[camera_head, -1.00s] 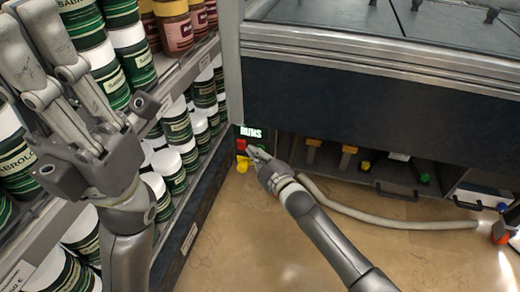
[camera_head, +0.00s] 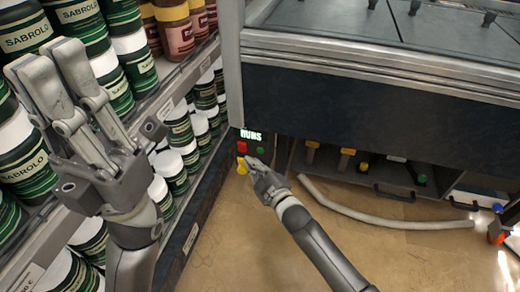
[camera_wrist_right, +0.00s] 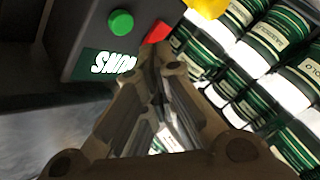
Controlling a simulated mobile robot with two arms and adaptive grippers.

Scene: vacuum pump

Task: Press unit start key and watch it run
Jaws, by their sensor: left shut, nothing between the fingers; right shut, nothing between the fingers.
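A dark control box at the cabinet's lower left corner carries a lit display (camera_head: 251,135) with white letters that appear to read "RUNS". Below it are a red key (camera_head: 242,147), a green key (camera_head: 260,150) and a yellow knob (camera_head: 241,167). My right gripper (camera_head: 249,163) is shut and empty, its tips just below the red and green keys. In the right wrist view the green key (camera_wrist_right: 120,22) stands clear of the fingers, while the red key (camera_wrist_right: 157,32) is partly behind the tips. My left gripper (camera_head: 42,60) is shut and empty, raised before the shelf.
Shelves with several green-labelled jars (camera_head: 178,132) stand close on the left. The dark cabinet (camera_head: 370,105) fills the right. A grey hose (camera_head: 380,216) lies along the floor before its open bay. The floor (camera_head: 240,235) around my right forearm is clear.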

